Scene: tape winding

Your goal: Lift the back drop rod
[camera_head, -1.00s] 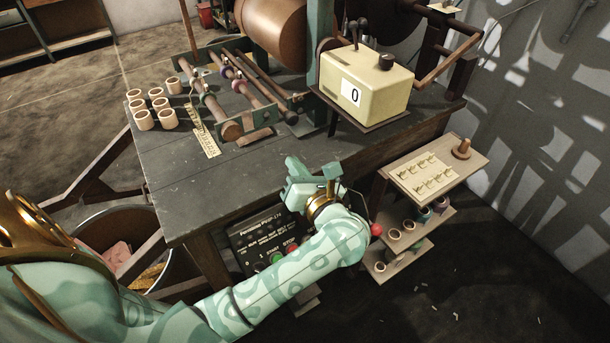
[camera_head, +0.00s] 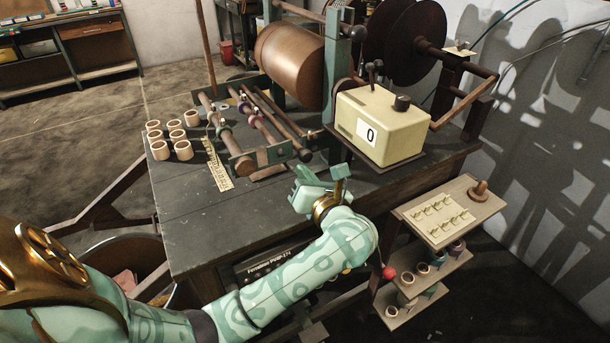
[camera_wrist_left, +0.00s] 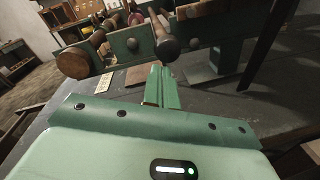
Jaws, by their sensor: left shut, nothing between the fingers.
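Several long rods lie side by side in the green-ended frame on the table. A thick wooden rod (camera_head: 225,132) is at the left, and darker rods (camera_head: 268,133) with purple rings are to its right. I cannot tell for sure which is the back drop rod. In the left wrist view, the thick rod's round end (camera_wrist_left: 74,62) and a dark rounded handle (camera_wrist_left: 163,42) show past the green plate (camera_wrist_left: 120,46). My left gripper (camera_head: 319,176) is shut and empty, in front of the rods and apart from them. My right gripper is out of view.
A cream counter box (camera_head: 380,125) reading 0 stands right of the gripper. A copper drum (camera_head: 290,65) is behind the rods. Several small rings (camera_head: 175,138) and a yellow scale strip (camera_head: 216,170) lie at left. The table's front left (camera_head: 220,225) is bare.

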